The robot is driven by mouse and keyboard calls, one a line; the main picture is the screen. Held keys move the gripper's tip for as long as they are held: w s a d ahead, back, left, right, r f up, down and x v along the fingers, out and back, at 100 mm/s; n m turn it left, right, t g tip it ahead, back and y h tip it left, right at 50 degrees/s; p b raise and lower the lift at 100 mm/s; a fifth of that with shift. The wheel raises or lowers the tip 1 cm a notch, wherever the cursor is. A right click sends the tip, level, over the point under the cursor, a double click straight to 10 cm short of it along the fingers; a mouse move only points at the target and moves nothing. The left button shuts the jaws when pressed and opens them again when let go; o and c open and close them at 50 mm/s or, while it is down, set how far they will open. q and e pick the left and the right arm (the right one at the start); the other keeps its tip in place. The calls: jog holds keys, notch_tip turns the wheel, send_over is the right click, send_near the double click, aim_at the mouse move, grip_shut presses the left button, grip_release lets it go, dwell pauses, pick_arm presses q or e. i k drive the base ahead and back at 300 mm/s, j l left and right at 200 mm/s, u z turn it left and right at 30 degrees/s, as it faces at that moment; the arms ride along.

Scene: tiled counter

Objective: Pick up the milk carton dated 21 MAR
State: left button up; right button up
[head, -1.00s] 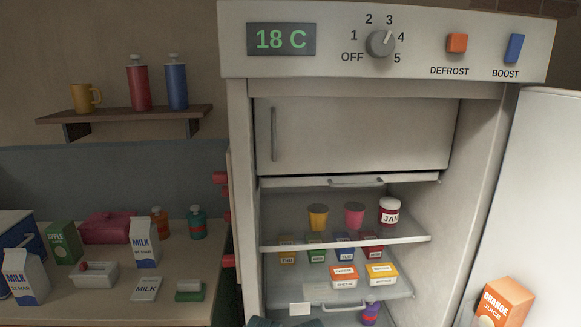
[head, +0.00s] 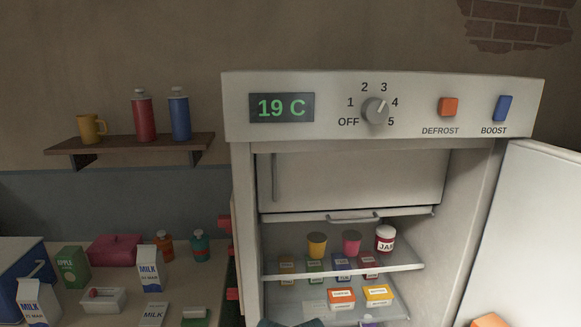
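One white and blue milk carton (head: 38,304) stands upright at the front left of the counter. Its date line ends in MAR and seems to read 21, but the print is small. A second milk carton (head: 150,268) stands upright further back, its date too small to read surely. A flat white item marked MILK (head: 154,314) lies in front of it, cut by the bottom edge. Neither gripper can be made out. A dark shape at the bottom middle may be part of my arm.
The fridge (head: 350,107) stands open, its door (head: 535,240) at right. A white dish (head: 100,299) sits between the two cartons. A green juice carton (head: 73,268), pink box (head: 115,248), small bottles and a blue box (head: 18,268) crowd the counter.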

aim_at(38, 303)
jog(key=j+u, duration=0.1)
jog(key=u, duration=1.55)
